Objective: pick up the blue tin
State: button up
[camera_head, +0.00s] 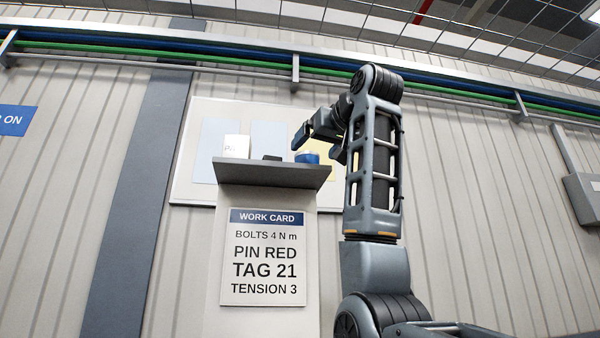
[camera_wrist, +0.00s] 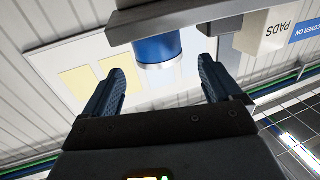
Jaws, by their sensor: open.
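The blue tin (camera_head: 308,157) stands at the right end of a grey shelf (camera_head: 270,175) in the head view. My gripper (camera_head: 317,145) is beside and above it, partly in front of it. In the wrist view, which is upside down, the tin (camera_wrist: 157,49) shows a blue side and a pale silvery lid or rim. My open gripper (camera_wrist: 161,66) has one finger on either side of the tin's line, with a visible gap at each side. Nothing is held. I cannot tell how far the fingertips reach along the tin's depth.
A white box (camera_head: 236,146), marked PADS in the wrist view, stands at the shelf's left end. A small dark object (camera_head: 271,157) lies between box and tin. A board with pale sheets (camera_head: 204,130) is behind. A work card (camera_head: 264,258) hangs below the shelf.

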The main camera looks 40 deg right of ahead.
aim_at(312, 152)
jog(key=shift+p+x, duration=0.65)
jog(key=shift+x, duration=0.95)
jog(key=shift+p+x, duration=1)
jog(key=shift+x, duration=1.25)
jog(key=shift+f, duration=0.2)
jog(key=shift+c, duration=0.3)
jog(key=c, duration=1.1)
